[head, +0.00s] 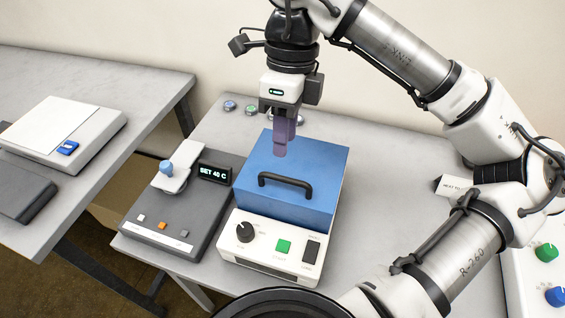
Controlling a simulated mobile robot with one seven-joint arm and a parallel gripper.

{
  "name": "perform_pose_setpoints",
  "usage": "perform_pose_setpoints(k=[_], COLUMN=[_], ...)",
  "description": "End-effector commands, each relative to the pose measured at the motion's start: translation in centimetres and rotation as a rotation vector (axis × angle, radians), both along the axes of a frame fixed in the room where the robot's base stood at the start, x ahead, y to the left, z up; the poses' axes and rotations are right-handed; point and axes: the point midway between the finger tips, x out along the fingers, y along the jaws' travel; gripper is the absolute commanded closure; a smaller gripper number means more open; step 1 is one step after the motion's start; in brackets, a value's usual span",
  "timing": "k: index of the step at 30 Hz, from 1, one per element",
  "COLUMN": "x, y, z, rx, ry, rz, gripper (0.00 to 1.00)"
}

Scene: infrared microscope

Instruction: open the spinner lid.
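The spinner (268,254) stands in the middle of the table, with a white front panel carrying a black knob, a green button and a dark switch. Its blue lid (312,157) is down and has a black arched handle (285,184) near the front. My gripper (281,150) points down above the rear left part of the lid, behind the handle and apart from it. Its purple-tinted fingers look close together, and I cannot tell whether there is a gap between them. Nothing shows held in it.
A grey hot plate device (168,231) with a "SET 40 C" display stands close on the left. Small round caps (230,106) lie behind. A device with green and blue knobs (545,268) is at the right edge. My arm spans the right side. Another table (110,85) is at left.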

Motion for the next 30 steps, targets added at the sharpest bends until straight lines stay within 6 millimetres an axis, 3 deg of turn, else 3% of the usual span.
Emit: perform_pose_setpoints(k=[12,24,30], x=[-1.2,-1.3,-1.3], y=[0.4,0.5,0.5], z=[-5.9,-6.9,-6.9], rx=[0.002,0.001,0.001], ry=[0.002,0.0,0.0], rz=[0.0,0.0,0.0], gripper=[0.68,0.68,0.91])
